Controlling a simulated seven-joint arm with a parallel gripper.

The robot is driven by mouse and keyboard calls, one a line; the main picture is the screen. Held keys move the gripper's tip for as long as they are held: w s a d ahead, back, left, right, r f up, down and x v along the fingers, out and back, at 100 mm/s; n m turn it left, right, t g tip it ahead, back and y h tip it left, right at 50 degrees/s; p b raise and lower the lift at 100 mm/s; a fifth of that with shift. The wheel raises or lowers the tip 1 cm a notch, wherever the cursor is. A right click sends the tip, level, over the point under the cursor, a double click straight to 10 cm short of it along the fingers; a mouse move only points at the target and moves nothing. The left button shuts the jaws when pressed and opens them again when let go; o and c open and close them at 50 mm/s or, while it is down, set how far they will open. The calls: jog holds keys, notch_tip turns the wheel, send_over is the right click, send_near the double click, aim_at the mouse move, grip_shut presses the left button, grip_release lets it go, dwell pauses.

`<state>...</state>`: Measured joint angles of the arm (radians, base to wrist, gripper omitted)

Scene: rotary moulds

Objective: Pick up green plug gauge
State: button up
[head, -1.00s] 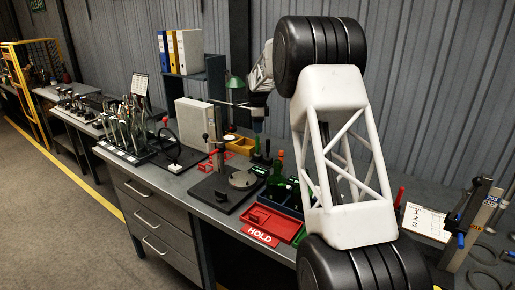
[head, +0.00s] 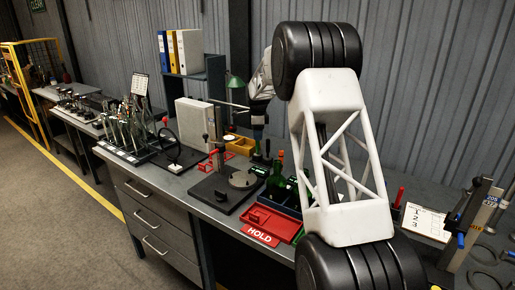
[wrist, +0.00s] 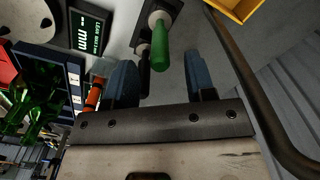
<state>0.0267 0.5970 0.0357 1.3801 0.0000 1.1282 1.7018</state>
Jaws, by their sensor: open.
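In the wrist view the green plug gauge (wrist: 161,46) shows as a green handle at upper centre, by a pale and dark holder (wrist: 139,29). My gripper (wrist: 160,72) is open, with one blue finger on each side of the green handle in the picture. The fingers look apart from it, and I cannot tell how far beyond them it is. A dark handle (wrist: 144,72) shows just left of it.
A yellow bin (wrist: 238,8) lies at upper right in the wrist view, near a dark curved rod (wrist: 250,75). A digital readout (wrist: 87,32) and an orange handle (wrist: 94,94) are on the left. In the head view a red HOLD tray (head: 272,222) stands in front.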

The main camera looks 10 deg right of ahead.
aim_at(258, 149)
jog(key=shift+f, duration=2.1)
jog(key=shift+c, duration=0.2)
grip_shut()
